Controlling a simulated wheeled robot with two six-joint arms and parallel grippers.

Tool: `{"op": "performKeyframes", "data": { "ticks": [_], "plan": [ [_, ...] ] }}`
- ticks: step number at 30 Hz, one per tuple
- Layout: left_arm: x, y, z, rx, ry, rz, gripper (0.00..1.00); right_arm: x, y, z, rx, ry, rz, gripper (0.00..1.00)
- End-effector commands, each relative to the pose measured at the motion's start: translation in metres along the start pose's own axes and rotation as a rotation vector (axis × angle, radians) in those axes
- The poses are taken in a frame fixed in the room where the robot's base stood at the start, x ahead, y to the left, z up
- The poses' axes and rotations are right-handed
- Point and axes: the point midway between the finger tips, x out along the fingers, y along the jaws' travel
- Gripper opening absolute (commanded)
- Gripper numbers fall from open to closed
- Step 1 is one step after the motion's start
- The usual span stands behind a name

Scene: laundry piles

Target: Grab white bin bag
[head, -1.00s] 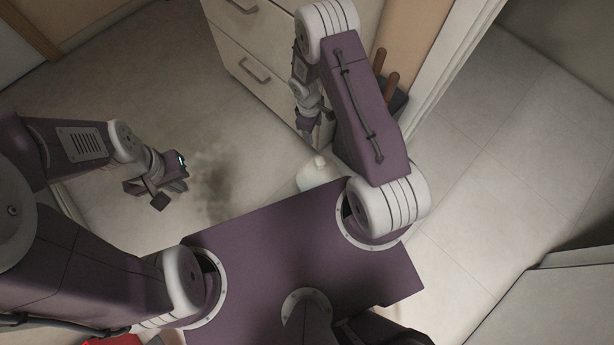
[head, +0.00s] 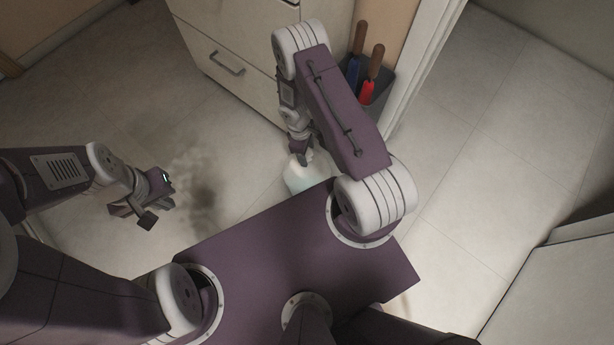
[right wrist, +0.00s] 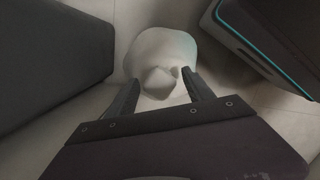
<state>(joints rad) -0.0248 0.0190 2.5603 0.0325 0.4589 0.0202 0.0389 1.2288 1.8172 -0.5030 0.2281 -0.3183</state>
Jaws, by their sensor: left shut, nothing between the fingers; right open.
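The white bin bag (head: 300,177) stands on the floor, close to the front edge of my base, partly hidden by my right arm and gripper. In the right wrist view the bag (right wrist: 160,55) has a rounded body and a knotted top, which shows between the fingertips. My right gripper (right wrist: 160,88) is open, with a finger on either side of the knot; I cannot tell if they touch it. In the head view the right gripper (head: 301,157) is just above the bag. My left gripper (head: 145,212) is shut and empty, above the floor at left.
A white drawer cabinet (head: 235,45) stands behind the right arm. A dark holder (head: 378,95) with red and blue wooden-handled tools is beside it, near a white door frame. A dark smudge marks the floor between the grippers. Open tiled floor (head: 470,150) lies at right.

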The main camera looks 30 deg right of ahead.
Motion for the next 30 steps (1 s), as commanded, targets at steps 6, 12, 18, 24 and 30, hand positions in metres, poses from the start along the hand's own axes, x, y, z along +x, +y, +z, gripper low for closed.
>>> {"op": "performKeyframes", "data": {
  "ticks": [6,12,18,24,30],
  "plan": [
    [0.0077,-0.0001,0.0006,0.000,0.000,0.000,0.00,0.0124,0.0005,-0.0007,0.000,0.002,0.001,0.61],
    [0.0071,-0.0001,0.0006,0.000,0.000,0.000,0.00,0.0117,0.0005,-0.0006,0.001,0.002,0.001,0.36],
    [0.0072,-0.0001,0.0005,0.000,0.001,0.000,0.00,0.0117,0.0005,-0.0006,0.001,0.001,0.001,0.00],
    [0.0070,-0.0001,0.0005,0.000,0.000,0.000,0.00,0.0113,0.0007,-0.0007,0.001,0.002,0.002,0.00],
    [0.0041,-0.0001,0.0002,0.000,0.000,0.000,0.00,0.0082,0.0005,-0.0005,0.001,0.002,0.002,0.00]
  ]
}}
